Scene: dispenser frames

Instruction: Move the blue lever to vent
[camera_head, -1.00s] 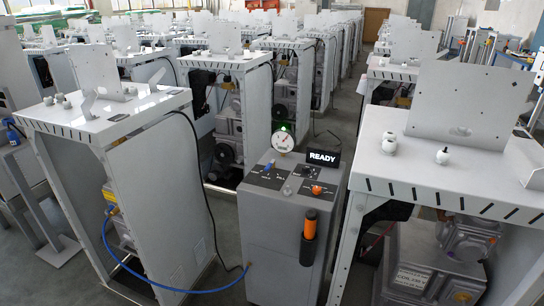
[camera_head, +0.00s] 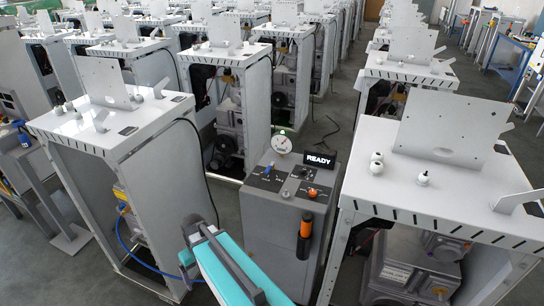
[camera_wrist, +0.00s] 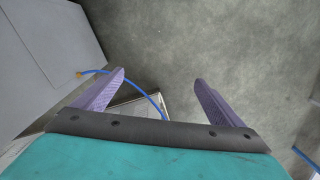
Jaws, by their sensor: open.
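The blue lever (camera_head: 268,170) is a small blue handle on the dark top panel of the grey dispenser cabinet (camera_head: 270,232), at the left of that panel. Which mark it points to is too small to read. My gripper (camera_wrist: 159,78) is open and empty in the wrist view, its two purple fingers spread over the grey floor. In the head view my teal arm reaches up from the bottom edge, in front of the cabinet's lower left. The lever is not in the wrist view.
A blue hose (camera_wrist: 146,96) runs below my gripper.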

